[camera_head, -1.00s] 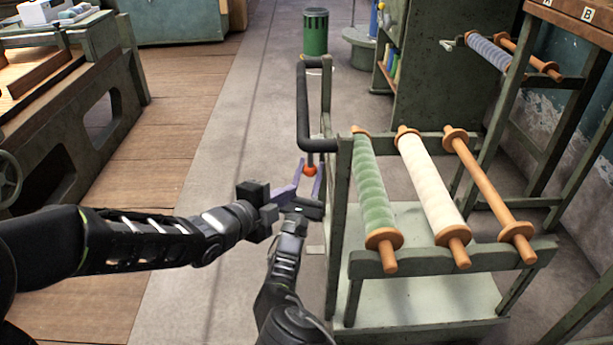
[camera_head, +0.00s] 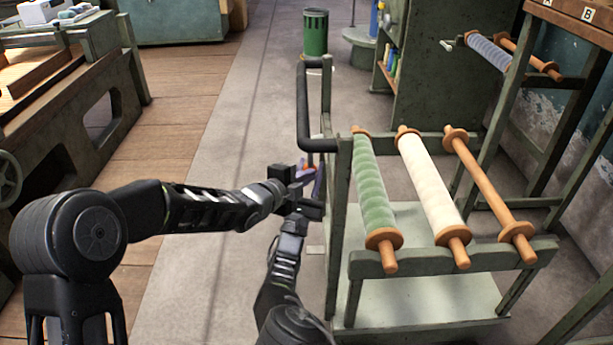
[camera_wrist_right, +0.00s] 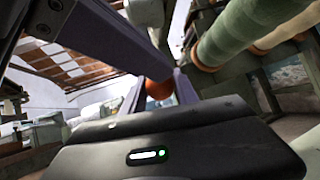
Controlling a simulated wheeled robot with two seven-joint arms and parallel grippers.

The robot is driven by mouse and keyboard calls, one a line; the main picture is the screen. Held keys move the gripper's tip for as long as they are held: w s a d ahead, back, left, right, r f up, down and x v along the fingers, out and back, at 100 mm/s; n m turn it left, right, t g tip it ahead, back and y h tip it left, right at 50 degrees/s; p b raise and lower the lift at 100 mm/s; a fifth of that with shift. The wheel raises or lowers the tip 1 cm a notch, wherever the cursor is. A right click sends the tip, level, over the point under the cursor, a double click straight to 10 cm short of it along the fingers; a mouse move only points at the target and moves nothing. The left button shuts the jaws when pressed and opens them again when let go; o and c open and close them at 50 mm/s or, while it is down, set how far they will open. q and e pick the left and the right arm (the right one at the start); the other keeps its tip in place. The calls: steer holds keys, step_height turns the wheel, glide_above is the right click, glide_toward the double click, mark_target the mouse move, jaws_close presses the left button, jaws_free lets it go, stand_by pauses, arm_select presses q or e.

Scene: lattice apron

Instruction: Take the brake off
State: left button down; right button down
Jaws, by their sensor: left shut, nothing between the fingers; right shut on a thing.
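A grey-green cart (camera_head: 344,240) stands right of centre with a black push handle (camera_head: 302,100) on its left side. An orange-red ball knob (camera_head: 313,167), which looks like the brake lever's, sits below the handle, mostly hidden by my fingers. My right gripper (camera_head: 318,182) comes up from below and is shut on the knob; in the right wrist view the knob (camera_wrist_right: 160,89) lies between its purple fingers. My left gripper (camera_head: 304,176) comes in from the left, shut and empty, its tips beside the knob and close to the right gripper. Whether it touches the knob I cannot tell.
The cart carries a green roll (camera_head: 371,195), a cream roll (camera_head: 430,182) and a bare wooden roller (camera_head: 488,185). A green bin (camera_head: 316,33) and a shelf cabinet (camera_head: 437,70) stand behind. A bench (camera_head: 75,125) is at left; the floor between is clear.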

arm_select(q)
steer(key=shift+w, duration=0.1)
steer(key=shift+w+a+f+t, duration=0.25)
steer(key=shift+w+t, duration=0.05)
steer(key=shift+w, duration=0.35)
arm_select(e)
steer(key=shift+s, duration=0.15)
steer(key=c, duration=1.1)
jaws_free()
steer(key=shift+a, duration=0.1)
steer(key=shift+c, duration=0.2)
steer(key=shift+o, duration=1)
arm_select(q)
steer(key=shift+d, duration=0.1)
arm_select(e)
steer(key=shift+s+f, duration=0.1)
steer(key=shift+f, duration=0.1)
arm_select(q)
steer(key=shift+d, duration=0.1)
arm_select(e)
steer(key=v, duration=1.1)
steer(key=shift+s+f, duration=0.15)
